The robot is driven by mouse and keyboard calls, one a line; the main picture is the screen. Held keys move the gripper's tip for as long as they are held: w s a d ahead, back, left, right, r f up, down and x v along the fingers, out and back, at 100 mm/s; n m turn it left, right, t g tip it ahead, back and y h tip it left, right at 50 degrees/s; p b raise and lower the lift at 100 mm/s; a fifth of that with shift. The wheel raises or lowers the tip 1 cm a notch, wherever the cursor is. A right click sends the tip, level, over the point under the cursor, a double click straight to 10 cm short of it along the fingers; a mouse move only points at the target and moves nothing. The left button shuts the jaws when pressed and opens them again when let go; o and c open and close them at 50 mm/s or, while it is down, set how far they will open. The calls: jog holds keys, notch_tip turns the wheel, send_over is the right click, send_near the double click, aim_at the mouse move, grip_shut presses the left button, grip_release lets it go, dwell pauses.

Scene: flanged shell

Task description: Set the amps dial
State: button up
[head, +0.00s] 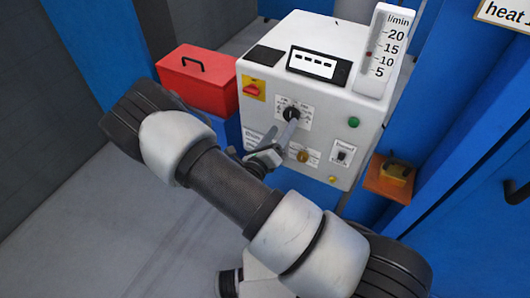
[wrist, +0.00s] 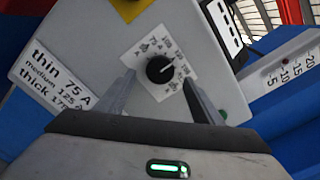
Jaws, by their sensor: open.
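The amps dial (head: 292,114) is a black round knob with a light pointer mark, on a white printed scale on the front of the white machine (head: 322,85). In the wrist view the dial (wrist: 160,69) is ahead of my gripper, its mark pointing up and to the right. My gripper (head: 284,127) is open at the machine's front, just below the dial in the head view. In the wrist view its two fingers (wrist: 158,82) stand on either side of the dial. I cannot tell whether they touch the panel. The scale numbers are too small to read surely.
A label (wrist: 55,80) reads thin 75 A, medium 125 A, thick 17-something. A red switch (head: 252,90), green button (head: 354,122), brown knob (head: 302,156) and small toggle (head: 342,155) share the panel. A red toolbox (head: 196,80) stands left; a flow gauge (head: 384,50) stands on top.

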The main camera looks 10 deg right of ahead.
jog(key=v, duration=1.3)
jog(key=s+d+r+m+g+p, duration=0.2)
jog(key=s+d+r+m+g, duration=0.2)
jog(key=d+r+m+g, duration=0.45)
jog(key=s+d+r+m+g+p, duration=0.35)
jog(key=d+r+m+g, duration=0.2)
jog(key=r+m, duration=0.65)
jog(key=s+a+r+m+t+y+p, duration=0.2)
jog(key=r+m+y, duration=0.3)
jog(key=r+m, duration=0.3)
jog(key=s+a+r+m+t+y+p, duration=0.2)
jog(key=s+r+m+y, duration=0.2)
jog(key=r+m, duration=0.5)
jog(key=shift+s+r+m+t+y, duration=0.25)
jog(key=shift+s+m+t+y, duration=0.1)
jog(key=shift+y, duration=0.15)
